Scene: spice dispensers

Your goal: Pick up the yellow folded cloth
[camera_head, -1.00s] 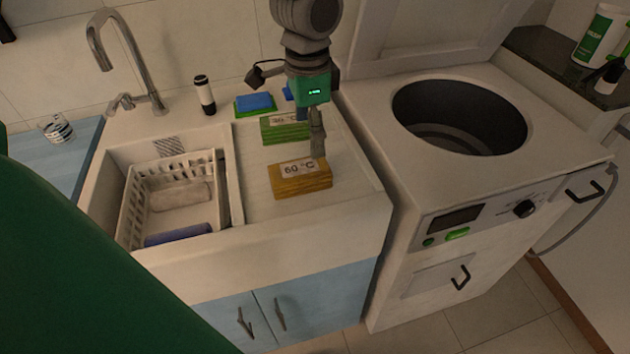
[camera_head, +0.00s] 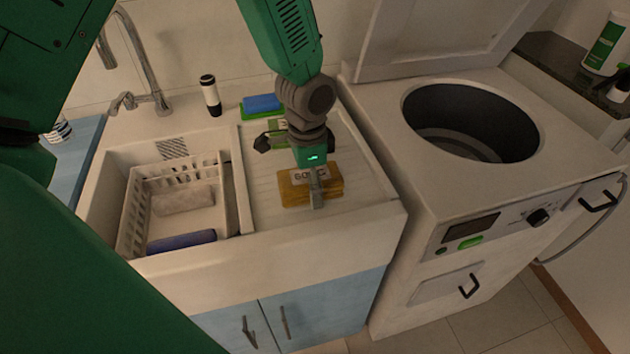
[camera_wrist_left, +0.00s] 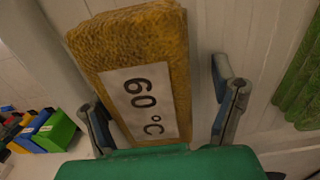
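The yellow folded cloth (camera_head: 331,187) with a "60 °C" label lies on the ribbed drainboard beside the sink. My left gripper (camera_head: 316,190) is over it, pointing down, with one finger in front of the cloth. In the left wrist view the cloth (camera_wrist_left: 135,45) lies between the two spread fingers of the gripper (camera_wrist_left: 165,112). A clear gap shows between the cloth and the right-hand finger; the left-hand finger is close to the cloth, and I cannot tell if it touches. My right gripper is not in view.
A green folded cloth (camera_wrist_left: 302,85) lies near the yellow one. Blue and green sponges (camera_head: 262,103) and a dark-and-white bottle (camera_head: 210,96) stand behind. The sink holds a white basket (camera_head: 135,205) with rolled cloths. An open top-loading washer (camera_head: 395,150) stands right.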

